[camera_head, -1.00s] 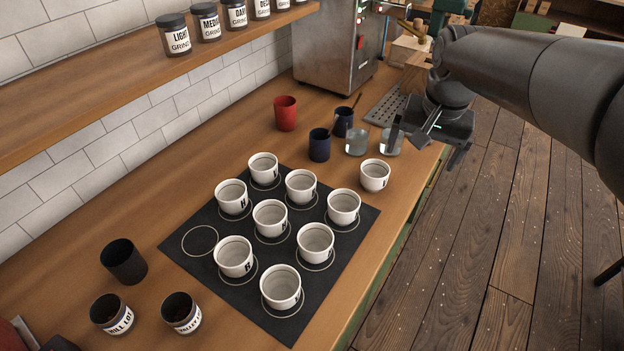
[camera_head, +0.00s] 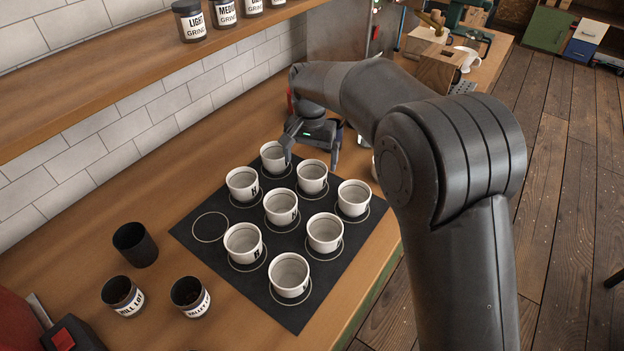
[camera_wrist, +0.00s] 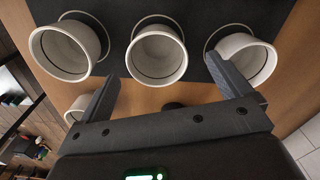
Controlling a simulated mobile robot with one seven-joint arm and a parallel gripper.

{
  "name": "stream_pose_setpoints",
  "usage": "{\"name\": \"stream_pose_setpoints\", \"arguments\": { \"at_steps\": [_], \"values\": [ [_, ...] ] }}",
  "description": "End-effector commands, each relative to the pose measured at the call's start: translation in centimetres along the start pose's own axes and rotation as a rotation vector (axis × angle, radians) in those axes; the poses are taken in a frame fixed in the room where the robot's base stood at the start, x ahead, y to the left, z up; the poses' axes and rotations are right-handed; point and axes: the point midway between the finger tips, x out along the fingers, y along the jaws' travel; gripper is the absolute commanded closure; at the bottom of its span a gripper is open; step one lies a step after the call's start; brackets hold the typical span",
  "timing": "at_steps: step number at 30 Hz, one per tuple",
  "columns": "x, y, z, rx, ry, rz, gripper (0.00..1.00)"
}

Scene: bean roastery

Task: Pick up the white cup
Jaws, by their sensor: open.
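Several white cups stand upright on a black mat (camera_head: 203,251) with ring marks. The far row has a left cup (camera_head: 273,158), a middle cup (camera_head: 312,178) and a right cup (camera_head: 353,199). Another white cup (camera_head: 377,167) stands off the mat, mostly hidden by my arm; it shows in the wrist view (camera_wrist: 76,108) beyond my left finger. My gripper (camera_head: 311,158) is open and empty at the far row, around the middle cup's far side. In the wrist view the middle cup (camera_wrist: 157,57) sits ahead between my fingers; I cannot tell whether they touch it.
A black cup (camera_head: 134,245) and two labelled dark jars (camera_head: 122,297) (camera_head: 190,297) stand front left. A shelf (camera_head: 120,75) with jars runs along the tiled wall. A wooden grinder box (camera_head: 436,68) stands at the back. One mat ring at left is empty.

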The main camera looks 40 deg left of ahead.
Motion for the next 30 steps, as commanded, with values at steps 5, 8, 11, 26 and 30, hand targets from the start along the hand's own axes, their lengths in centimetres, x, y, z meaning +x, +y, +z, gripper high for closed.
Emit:
{"name": "stream_pose_setpoints", "arguments": {
  "at_steps": [5,8,11,26,30],
  "values": [
    [1.8,0.0,0.0,0.0,0.0,0.0,0.05],
    [2.6,0.1,0.0,0.0,-0.001,0.001,0.05],
    [4.1,0.3,0.0,0.0,-0.002,0.002,0.05],
    [7.1,0.4,-0.1,0.0,0.002,0.0,0.06],
    [7.1,0.4,-0.1,0.001,0.002,0.0,0.17]
  ]
}}
